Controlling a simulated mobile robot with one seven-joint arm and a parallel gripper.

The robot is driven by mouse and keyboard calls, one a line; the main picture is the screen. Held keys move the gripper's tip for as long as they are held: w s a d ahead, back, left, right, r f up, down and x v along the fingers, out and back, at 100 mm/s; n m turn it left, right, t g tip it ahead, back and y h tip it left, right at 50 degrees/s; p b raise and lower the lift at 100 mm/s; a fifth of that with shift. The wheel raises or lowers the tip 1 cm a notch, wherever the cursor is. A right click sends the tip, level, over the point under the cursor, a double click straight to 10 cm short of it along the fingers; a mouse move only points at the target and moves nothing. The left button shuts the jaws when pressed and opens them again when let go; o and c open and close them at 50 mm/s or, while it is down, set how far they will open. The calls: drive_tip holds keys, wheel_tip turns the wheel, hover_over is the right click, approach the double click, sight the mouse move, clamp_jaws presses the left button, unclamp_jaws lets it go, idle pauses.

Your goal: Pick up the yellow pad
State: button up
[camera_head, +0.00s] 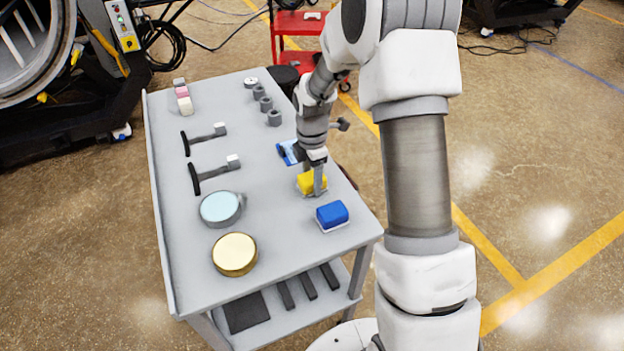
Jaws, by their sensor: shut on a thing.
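The yellow pad (306,183) is near the right edge of the grey cart top (270,240), behind the blue pad (332,215). My gripper (316,186) reaches down onto it from above and is shut on it. One grey finger covers part of the pad's front side; the other finger is hidden. The pad looks level and at or very close to the cart top; I cannot tell whether it touches it.
Left of the pad lie two black-and-grey T-shaped tools (208,175), a light-blue-topped round part (220,208) and a gold disc (234,254). Grey cylinders (266,104) and small pink and white blocks (183,98) stand farther back. A red cart (297,28) is beyond.

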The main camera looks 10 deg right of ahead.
sight(312, 176)
wheel_tip(312, 176, up, 4)
drive_tip(key=shift+f, duration=0.1)
drive_tip(key=s+d+r+p, duration=0.1)
drive_tip(key=s+r, duration=0.6)
drive_tip(key=s, duration=0.4)
drive_tip(key=shift+s, duration=0.3)
drive_tip(key=shift+d, duration=0.1)
drive_tip(key=o, duration=0.7)
drive_tip(key=c, duration=0.5)
